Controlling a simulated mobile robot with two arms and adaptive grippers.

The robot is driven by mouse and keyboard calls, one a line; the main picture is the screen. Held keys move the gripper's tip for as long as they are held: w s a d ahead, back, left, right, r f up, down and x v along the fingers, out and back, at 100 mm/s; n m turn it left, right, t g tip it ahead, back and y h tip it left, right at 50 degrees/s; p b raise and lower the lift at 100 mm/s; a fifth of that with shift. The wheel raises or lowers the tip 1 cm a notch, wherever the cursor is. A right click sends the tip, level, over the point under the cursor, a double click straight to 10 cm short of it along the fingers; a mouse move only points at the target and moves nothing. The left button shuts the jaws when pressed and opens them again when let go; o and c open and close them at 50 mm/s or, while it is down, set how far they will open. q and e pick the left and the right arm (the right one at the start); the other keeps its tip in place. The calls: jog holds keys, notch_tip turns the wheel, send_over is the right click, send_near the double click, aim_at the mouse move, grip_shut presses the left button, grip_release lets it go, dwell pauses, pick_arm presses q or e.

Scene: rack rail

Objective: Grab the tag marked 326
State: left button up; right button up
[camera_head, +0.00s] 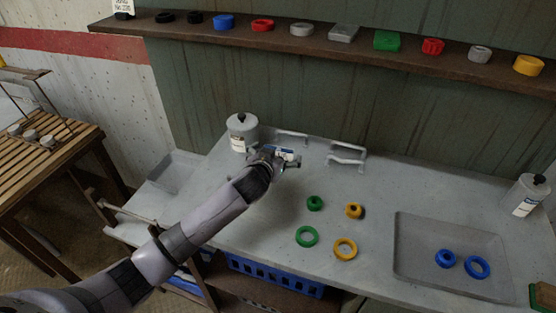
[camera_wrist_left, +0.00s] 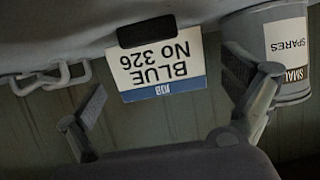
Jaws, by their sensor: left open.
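The tag marked BLUE No 326 (camera_wrist_left: 160,64) is white with a blue strip. It appears upside down in the left wrist view, below a black clip (camera_wrist_left: 150,30). In the head view a white and blue edge of the tag (camera_head: 286,153) shows at my left gripper (camera_head: 277,158), near the back of the grey bench. In the wrist view the fingers of my left gripper (camera_wrist_left: 166,78) are open, one on each side of the tag, with a gap to each side. How far the fingertips reach in depth is hard to tell. My right gripper is not in view.
A can labelled SMALL SPARES (camera_wrist_left: 290,48) stands close beside one finger; a can (camera_head: 241,131) shows left of the gripper in the head view. White hooks (camera_head: 347,155) are to the right. Green and yellow rings (camera_head: 306,236) and a grey tray (camera_head: 420,273) with blue rings lie nearer.

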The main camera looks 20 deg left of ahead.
pick_arm(q)
jog(key=shift+w+f, duration=0.3)
jog(key=shift+w, duration=0.35)
jog(key=c, duration=1.2)
jog(key=shift+c, duration=0.3)
jog(key=shift+r, duration=0.15)
